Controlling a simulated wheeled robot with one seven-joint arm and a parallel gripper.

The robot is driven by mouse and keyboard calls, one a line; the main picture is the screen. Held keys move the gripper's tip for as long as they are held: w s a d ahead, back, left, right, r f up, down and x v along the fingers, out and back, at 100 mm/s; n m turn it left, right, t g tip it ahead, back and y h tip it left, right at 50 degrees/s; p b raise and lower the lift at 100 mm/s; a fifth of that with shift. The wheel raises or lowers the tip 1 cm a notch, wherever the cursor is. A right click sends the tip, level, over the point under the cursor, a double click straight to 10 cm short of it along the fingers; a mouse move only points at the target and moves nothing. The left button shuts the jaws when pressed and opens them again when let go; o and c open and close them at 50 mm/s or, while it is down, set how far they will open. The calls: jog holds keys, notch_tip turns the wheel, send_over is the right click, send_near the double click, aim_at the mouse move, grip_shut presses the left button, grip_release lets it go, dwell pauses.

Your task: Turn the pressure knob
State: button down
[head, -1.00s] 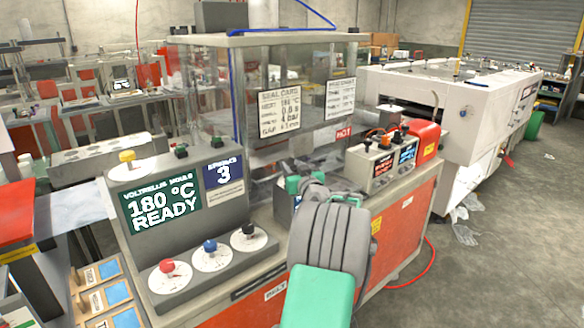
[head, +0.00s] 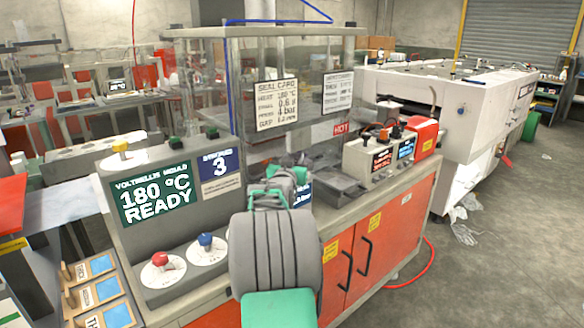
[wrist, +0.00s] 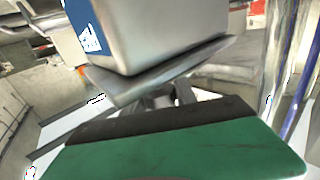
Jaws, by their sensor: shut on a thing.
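A grey console (head: 130,172) stands at left, with a green display reading 180 °C READY (head: 155,200) and a blue display (head: 221,173) showing 3. On its ledge are a red knob (head: 160,259) and a blue knob (head: 205,240) on white dials. My arm hides the ledge right of the blue knob. My gripper (head: 280,180) is right of the console, apart from both visible knobs. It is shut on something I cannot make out. In the wrist view, a grey box with a blue label (wrist: 165,35) is close beyond the gripper; whether it is held is unclear.
A clear-walled enclosure (head: 225,85) with a seal card (head: 277,103) stands behind. A control box (head: 378,160) and the orange-red cabinet (head: 385,235) are at right. Labelled blue tiles (head: 100,265) sit at lower left. Open floor (head: 500,250) lies at right.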

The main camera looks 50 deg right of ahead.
jog(key=shift+s+f+m+g+h+b, duration=0.15)
jog(key=shift+m+g+h+b, duration=0.55)
jog(key=shift+m+g+b, duration=0.7)
jog(key=shift+s+d+g, duration=0.1)
jog(key=shift+g, duration=0.4)
jog(key=shift+r, duration=0.2)
jog(key=c, duration=1)
grip_release()
jog(key=b+v, duration=0.1)
jog(key=v, duration=0.6)
jog(key=shift+s+a, duration=0.1)
jog(key=shift+a, duration=0.3)
